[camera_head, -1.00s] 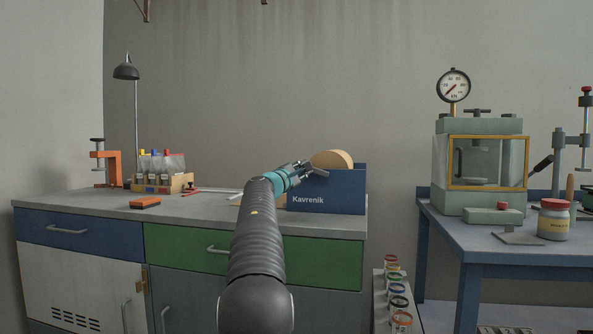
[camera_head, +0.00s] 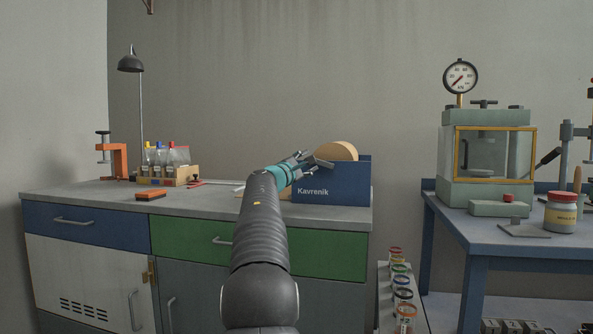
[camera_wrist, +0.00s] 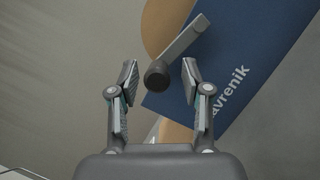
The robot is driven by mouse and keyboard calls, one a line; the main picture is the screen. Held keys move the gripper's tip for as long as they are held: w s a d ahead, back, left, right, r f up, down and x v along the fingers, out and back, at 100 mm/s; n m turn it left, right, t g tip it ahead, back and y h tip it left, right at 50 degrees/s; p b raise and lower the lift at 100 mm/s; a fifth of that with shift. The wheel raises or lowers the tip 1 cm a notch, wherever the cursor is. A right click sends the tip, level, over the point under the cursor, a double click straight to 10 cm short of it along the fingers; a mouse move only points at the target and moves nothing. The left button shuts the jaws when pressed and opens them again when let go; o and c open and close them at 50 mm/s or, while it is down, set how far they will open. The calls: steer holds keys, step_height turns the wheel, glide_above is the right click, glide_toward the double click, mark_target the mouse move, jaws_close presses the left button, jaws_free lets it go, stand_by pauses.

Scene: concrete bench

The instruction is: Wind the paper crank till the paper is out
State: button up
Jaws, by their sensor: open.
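The blue paper dispenser (camera_head: 340,187), marked Kavrenik, stands at the right end of the bench, with a tan paper roll (camera_head: 338,151) showing above its wall. The wrist view shows the dispenser's blue side (camera_wrist: 245,60) and its grey crank arm (camera_wrist: 187,38), which ends in a dark round knob (camera_wrist: 157,74). My gripper (camera_head: 318,160) is at the dispenser's left upper side. In the wrist view, my gripper (camera_wrist: 160,80) is open, with the knob between its fingertips and a gap on both sides. A tan strip (camera_wrist: 175,132) shows below the dispenser in that view.
An orange clamp (camera_head: 118,160), a rack of bottles (camera_head: 170,172) and an orange block (camera_head: 150,195) stand on the bench's left part. A blue table (camera_head: 480,228) with a glass-fronted chamber (camera_head: 490,155) is at the right. The bench front between block and dispenser is mostly clear.

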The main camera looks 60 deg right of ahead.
steer(key=a+f, duration=0.2)
steer(key=a, duration=0.8)
steer(key=shift+a, duration=0.4)
steer(key=a+f+m+t+y+p, duration=0.1)
steer(key=a+f+t+y+p, duration=0.2)
steer(key=a, duration=0.8)
steer(key=a+f+m+t+y+p, duration=0.1)
steer(key=a+f+y, duration=0.35)
steer(key=a, duration=0.65)
steer(key=a+f+m+t+y+p, duration=0.1)
steer(key=a+f+m+y+p, duration=0.2)
steer(key=a, duration=0.8)
steer(key=s+a+f+y, duration=0.3)
steer(key=s+a+f, duration=0.1)
steer(key=a, duration=0.5)
steer(key=s+a+f+t+y+p, duration=0.1)
steer(key=s+a+f+y, duration=0.2)
steer(key=a, duration=0.6)
steer(key=s+a+f+y+p, duration=0.1)
steer(key=s+a+f+y, duration=0.2)
steer(key=s+a+f, duration=0.3)
steer(key=a+f, duration=0.1)
steer(key=a, duration=0.2)
steer(key=shift+s+a+f+y, duration=0.2)
steer(key=shift+s+a+y, duration=0.15)
steer(key=shift+a, duration=0.05)
